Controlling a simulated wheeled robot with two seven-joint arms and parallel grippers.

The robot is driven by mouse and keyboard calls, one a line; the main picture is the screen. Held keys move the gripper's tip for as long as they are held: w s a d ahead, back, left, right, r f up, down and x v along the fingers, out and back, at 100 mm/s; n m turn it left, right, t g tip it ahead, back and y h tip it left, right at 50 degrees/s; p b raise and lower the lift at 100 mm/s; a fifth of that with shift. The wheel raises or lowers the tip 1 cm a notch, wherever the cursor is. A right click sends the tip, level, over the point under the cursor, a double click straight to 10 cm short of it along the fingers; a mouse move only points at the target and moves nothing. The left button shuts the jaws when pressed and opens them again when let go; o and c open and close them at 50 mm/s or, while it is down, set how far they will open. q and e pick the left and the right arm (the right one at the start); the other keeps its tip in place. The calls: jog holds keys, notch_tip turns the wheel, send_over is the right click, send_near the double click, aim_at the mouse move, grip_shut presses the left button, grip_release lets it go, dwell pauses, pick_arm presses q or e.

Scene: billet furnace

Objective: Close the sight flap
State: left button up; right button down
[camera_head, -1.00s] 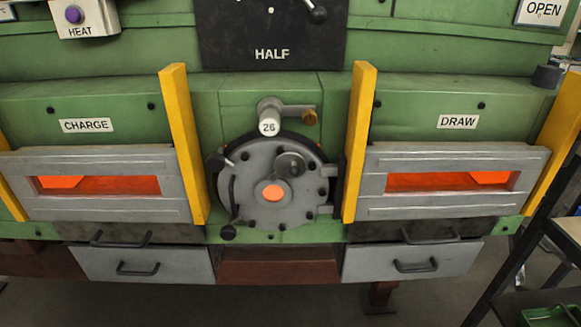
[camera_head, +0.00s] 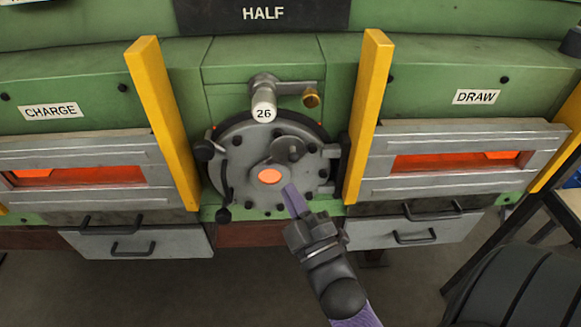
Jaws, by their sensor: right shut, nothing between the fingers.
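The round grey door (camera_head: 240,185) sits between the two yellow posts. Its sight hole (camera_head: 270,176) glows orange and is uncovered. The sight flap appears to be the small dark grey disc (camera_head: 288,148) above and right of the hole, swung clear of it. My right gripper (camera_head: 291,188) comes in from the lower right with its purple fingers shut and empty. In the picture its tips are just below and right of the hole, below the flap. I cannot tell whether they touch the door. My left gripper is not in view.
A handle marked 26 (camera_head: 263,106) projects above the door. The charge (camera_head: 80,185) and draw (camera_head: 460,182) doors glow at either side, with handled drawers (camera_head: 415,232) below.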

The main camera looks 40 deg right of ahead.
aim_at(288, 163)
jog(key=x, duration=0.9)
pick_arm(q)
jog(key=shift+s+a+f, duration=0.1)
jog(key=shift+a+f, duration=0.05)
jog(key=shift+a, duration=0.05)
pick_arm(e)
jog(key=d+f, duration=0.1)
jog(key=s+d+f, duration=0.1)
jog(key=f, duration=0.1)
jog(key=shift+s+d, duration=0.1)
jog(key=shift+d, duration=0.25)
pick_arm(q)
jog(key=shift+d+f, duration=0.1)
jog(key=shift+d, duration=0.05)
